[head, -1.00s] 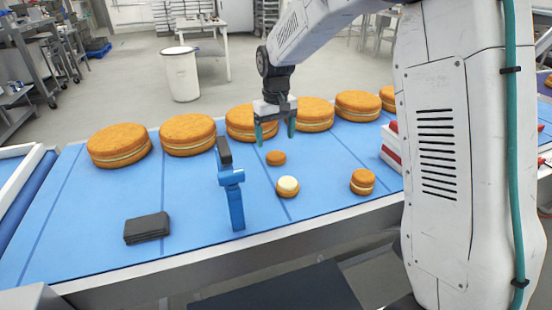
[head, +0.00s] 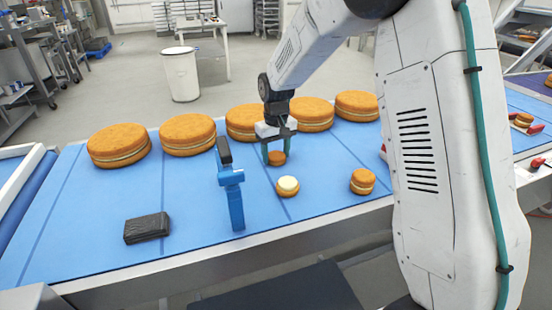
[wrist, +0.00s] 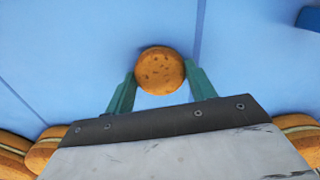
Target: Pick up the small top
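The small top (head: 277,158) is a small orange-brown sponge disc lying flat on the blue belt. My gripper (head: 276,155) is down over it, with its two green fingers on either side. In the wrist view the small top (wrist: 160,70) shows round and whole, at the fingertips of my gripper (wrist: 161,76). The fingers are apart and open, with a thin gap at each side; I cannot tell whether either one touches it. A small base with a pale cream filling (head: 288,186) stands nearer the front edge.
A small filled round (head: 362,182) stands to the right. Several large filled rounds (head: 187,134) line the belt's far side. A blue upright stand (head: 235,195) is left of the small pieces, and a dark block (head: 147,228) lies further left. The front of the blue belt (head: 85,240) has bare room.

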